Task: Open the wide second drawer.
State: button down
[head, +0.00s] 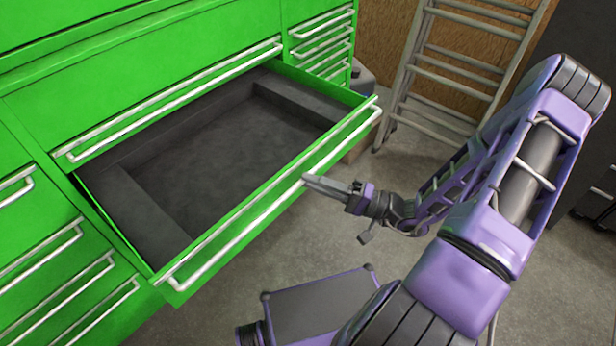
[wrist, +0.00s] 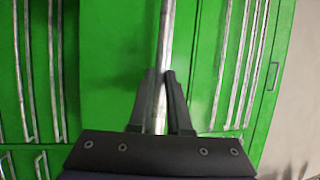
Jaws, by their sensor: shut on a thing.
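A wide green drawer (head: 250,211) stands pulled far out of the green cabinet. Its dark grey interior shows and looks empty. Its long silver bar handle (head: 232,238) runs along the front. My gripper (head: 312,182) is at this handle, right of its middle, coming from the right. In the wrist view my gripper (wrist: 161,80) has its two dark fingers on either side of the handle (wrist: 166,38), closed on it. The fingertips partly cover the bar there.
A wide shut drawer (head: 130,92) sits just above the open one. Narrow shut drawers with bar handles are at left (head: 60,290) and upper right (head: 322,40). A ladder (head: 455,75) leans at the back. Bare concrete floor lies in front of the drawer.

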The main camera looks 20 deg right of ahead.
jog(key=c, duration=0.9)
grip_release()
jog(key=shift+o, duration=0.2)
jog(key=v, duration=1.7)
jog(key=shift+b, duration=0.4)
jog(key=shift+s+f, duration=0.1)
jog(key=shift+f, duration=0.1)
